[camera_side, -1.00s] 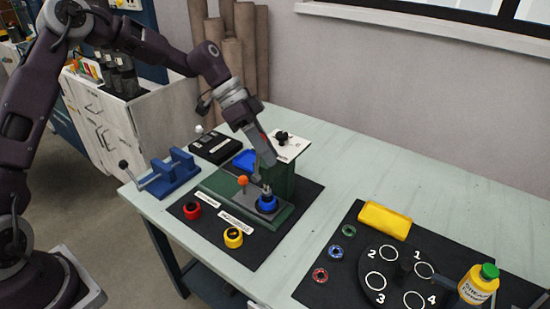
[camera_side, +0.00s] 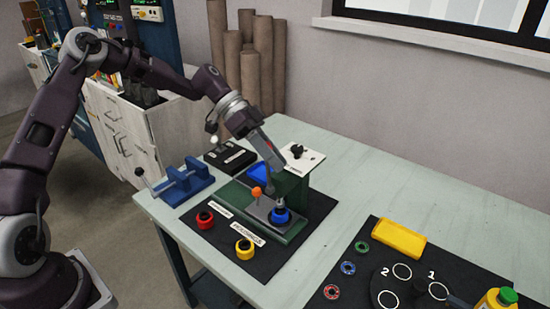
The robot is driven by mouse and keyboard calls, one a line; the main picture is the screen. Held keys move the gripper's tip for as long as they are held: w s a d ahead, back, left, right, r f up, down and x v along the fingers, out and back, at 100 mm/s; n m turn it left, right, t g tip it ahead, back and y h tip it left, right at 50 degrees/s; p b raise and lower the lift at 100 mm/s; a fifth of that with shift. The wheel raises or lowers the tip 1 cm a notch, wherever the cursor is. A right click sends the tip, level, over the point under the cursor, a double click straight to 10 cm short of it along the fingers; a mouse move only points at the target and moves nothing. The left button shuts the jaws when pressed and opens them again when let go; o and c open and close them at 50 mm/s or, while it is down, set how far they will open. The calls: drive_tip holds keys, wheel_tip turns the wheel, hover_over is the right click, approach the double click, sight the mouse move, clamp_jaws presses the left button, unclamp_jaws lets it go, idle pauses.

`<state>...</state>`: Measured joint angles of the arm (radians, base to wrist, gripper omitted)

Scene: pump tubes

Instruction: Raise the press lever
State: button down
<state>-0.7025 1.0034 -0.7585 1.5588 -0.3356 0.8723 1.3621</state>
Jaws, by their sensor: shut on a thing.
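The green press (camera_side: 295,190) stands on a black mat on the table, with a grey plate at its front. A blue round part (camera_side: 281,215) sits on that plate. A dark upright press lever (camera_side: 269,181) shows just above the plate. My gripper (camera_side: 274,164) reaches down from the upper left and is shut at the lever's upper end. The fingertips are small here, and the exact contact is hidden. An orange-knobbed stick (camera_side: 256,191) stands left of the lever, apart from my gripper.
A red button (camera_side: 205,219) and a yellow button (camera_side: 244,247) are in front of the press. A blue vise (camera_side: 182,182) and a black box (camera_side: 230,158) stand left. A white plate with a black knob (camera_side: 297,151) is behind. A yellow tray (camera_side: 399,238) lies right.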

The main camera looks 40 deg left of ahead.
drive_tip(key=c, duration=1.1)
unclamp_jaws()
drive_tip(key=shift+a, duration=0.1)
drive_tip(key=shift+c, duration=0.2)
drive_tip(key=v, duration=0.7)
drive_tip(key=s+d+r+n+y, duration=0.2)
drive_tip(key=s+r+y, duration=0.15)
drive_tip(key=s, duration=0.35)
drive_tip(key=s+d+r+n+y, duration=0.1)
drive_tip(key=s+d+r+y, duration=0.2)
drive_tip(key=s, duration=0.4)
drive_tip(key=s+a+n+t+y, duration=0.1)
drive_tip(key=s+n+t, duration=0.1)
drive_tip(key=s, duration=0.7)
drive_tip(key=s+a+r+n+t+y, duration=0.1)
drive_tip(key=s+a+n+t+y, duration=0.1)
drive_tip(key=s+n, duration=0.3)
drive_tip(key=s, duration=0.4)
drive_tip(key=shift+r+n+t, duration=0.2)
drive_tip(key=shift+n+t, duration=0.1)
drive_tip(key=shift+t, duration=0.1)
